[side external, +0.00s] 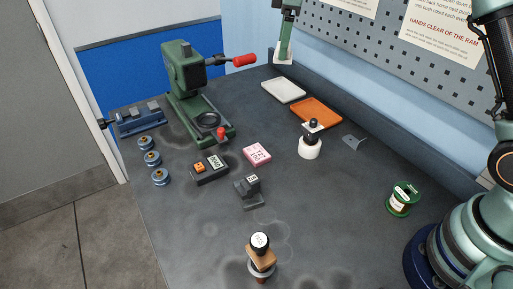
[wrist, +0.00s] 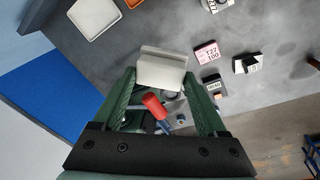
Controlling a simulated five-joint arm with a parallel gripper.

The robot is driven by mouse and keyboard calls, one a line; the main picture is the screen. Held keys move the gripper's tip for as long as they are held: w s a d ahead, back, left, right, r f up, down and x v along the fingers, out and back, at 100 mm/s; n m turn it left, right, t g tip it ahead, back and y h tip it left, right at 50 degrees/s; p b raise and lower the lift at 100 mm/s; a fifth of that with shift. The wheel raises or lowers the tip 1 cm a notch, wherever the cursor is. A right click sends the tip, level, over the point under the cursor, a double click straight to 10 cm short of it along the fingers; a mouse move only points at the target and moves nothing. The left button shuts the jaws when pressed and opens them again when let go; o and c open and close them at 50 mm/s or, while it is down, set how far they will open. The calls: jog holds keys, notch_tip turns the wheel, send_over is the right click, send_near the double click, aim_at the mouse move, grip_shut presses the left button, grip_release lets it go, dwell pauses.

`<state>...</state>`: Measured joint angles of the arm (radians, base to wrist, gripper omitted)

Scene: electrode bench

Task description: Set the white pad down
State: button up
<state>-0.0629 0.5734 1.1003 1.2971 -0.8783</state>
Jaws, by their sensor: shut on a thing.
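My gripper (side external: 285,46) hangs at the top of the side view, near the back wall, its green fingers shut on the white pad (side external: 283,58). In the wrist view the white pad (wrist: 162,70) sits between the two fingertips (wrist: 161,84) as a pale, slightly folded-looking block. It appears held above the bench, with nothing seen touching it from below; its exact height is hard to tell. In the side view the fingers hide part of it.
A green press (side external: 185,80) with a red-knobbed lever (side external: 243,60) stands left of my gripper. A white tray (side external: 284,90) and an orange tray (side external: 317,112) lie along the back. A pink card (side external: 257,154) and dark meter (side external: 209,168) lie mid-bench.

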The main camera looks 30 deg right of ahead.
notch_tip(320, 180, down, 23)
dwell(0.7)
jog(key=shift+f, duration=0.1)
jog(key=o, duration=1.3)
